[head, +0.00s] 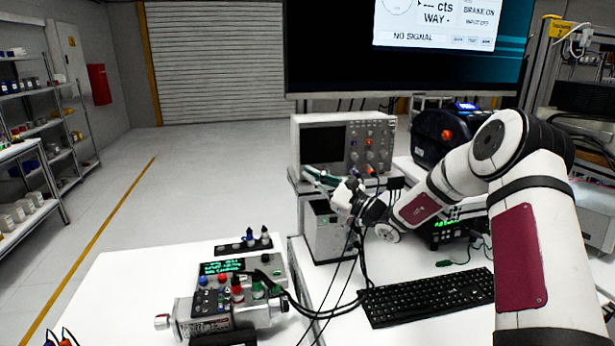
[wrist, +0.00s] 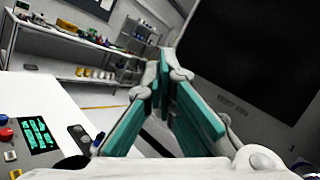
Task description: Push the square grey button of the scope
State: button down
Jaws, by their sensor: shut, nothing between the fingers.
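The scope (head: 381,127) is a light grey box with a dark screen at its left and a panel of knobs and small buttons at its right. It stands on a grey unit on the bench. My gripper (head: 312,172) is in front of its lower left part, with teal fingers pointing left. In the wrist view the fingers (wrist: 164,78) are shut, empty, with tips together. A dark screen face (wrist: 255,55), apparently the scope's, fills the right of that view. I cannot make out the square grey button; it is too small or hidden. Contact with the scope cannot be told.
A keyboard (head: 428,297) lies on the bench below my arm. Black cables (head: 362,255) hang in front of the grey unit. A device with a green display (head: 222,267) and coloured knobs is at the front left. A large monitor (head: 335,70) hangs behind. The floor at left is clear.

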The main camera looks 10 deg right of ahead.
jog(key=shift+s, duration=0.1)
dwell(0.7)
jog(key=shift+s+p, duration=0.4)
jog(key=shift+s, duration=0.1)
jog(key=s+p, duration=0.4)
jog(key=s, duration=0.1)
jog(key=shift+s, duration=0.4)
